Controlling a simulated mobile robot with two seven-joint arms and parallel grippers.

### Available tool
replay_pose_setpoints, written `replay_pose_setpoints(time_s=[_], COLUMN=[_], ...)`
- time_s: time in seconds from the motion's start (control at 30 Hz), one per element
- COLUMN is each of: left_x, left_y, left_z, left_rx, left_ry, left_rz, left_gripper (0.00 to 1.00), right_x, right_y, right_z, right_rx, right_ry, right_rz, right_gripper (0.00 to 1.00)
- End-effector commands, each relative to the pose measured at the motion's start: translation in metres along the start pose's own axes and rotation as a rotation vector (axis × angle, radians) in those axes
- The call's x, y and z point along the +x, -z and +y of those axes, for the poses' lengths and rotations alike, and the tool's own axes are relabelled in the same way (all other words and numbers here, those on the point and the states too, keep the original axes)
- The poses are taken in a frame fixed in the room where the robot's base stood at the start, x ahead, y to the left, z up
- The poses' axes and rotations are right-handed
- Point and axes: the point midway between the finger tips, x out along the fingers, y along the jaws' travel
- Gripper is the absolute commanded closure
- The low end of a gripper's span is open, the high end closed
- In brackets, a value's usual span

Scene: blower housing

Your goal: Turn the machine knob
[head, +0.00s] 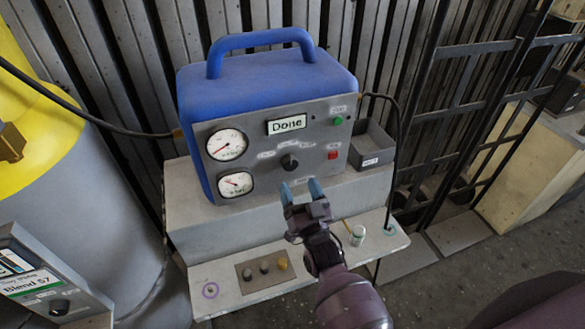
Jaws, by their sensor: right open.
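The blue machine (265,80) has a grey front panel with a black knob (289,162) in its lower middle. Small labels, too small to read, surround the knob. The panel's display (287,124) reads "Done". Two round gauges (227,145) are on the left of the panel, and a green button (338,121) and a red button (333,155) are on the right. My right gripper (301,190) is open, its two fingertips apart, just below the knob in the picture. It appears empty and not touching the knob. My left gripper is out of view.
The machine stands on a grey step. A lower shelf (235,301) holds a plate with small knobs and a small jar (358,236). A grey bin (371,146) sits right of the machine. A yellow-topped cylinder (85,190) and a "Blend 57" box (45,285) stand left.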

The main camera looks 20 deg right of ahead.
Motion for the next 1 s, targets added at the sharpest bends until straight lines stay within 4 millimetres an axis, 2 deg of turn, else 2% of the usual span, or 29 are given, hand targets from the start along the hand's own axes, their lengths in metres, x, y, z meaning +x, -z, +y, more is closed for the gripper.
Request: replay_pose_setpoints(time_s=[0.1, 0.3, 0.5, 0.77, 0.87, 1.0], left_x=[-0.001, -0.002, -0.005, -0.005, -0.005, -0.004], left_y=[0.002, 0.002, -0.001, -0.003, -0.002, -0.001], left_z=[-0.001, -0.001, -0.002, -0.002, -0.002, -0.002], left_rx=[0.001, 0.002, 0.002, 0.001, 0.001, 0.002], left_ry=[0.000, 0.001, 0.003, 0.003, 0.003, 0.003], left_rz=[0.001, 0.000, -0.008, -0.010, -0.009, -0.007], left_gripper=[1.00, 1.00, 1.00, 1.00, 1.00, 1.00], right_x=[0.021, 0.044, 0.053, 0.054, 0.054, 0.054], right_y=[0.001, 0.000, -0.001, -0.001, -0.001, -0.001], right_z=[-0.001, 0.000, 0.000, 0.000, 0.000, 0.000], right_rx=[0.001, 0.000, 0.000, 0.000, 0.000, 0.000], right_ry=[0.001, 0.000, 0.000, -0.001, 0.000, 0.000], right_rz=[0.001, -0.001, -0.002, -0.002, -0.002, -0.002], right_gripper=[0.32, 0.32, 0.32, 0.32, 0.45, 0.66])
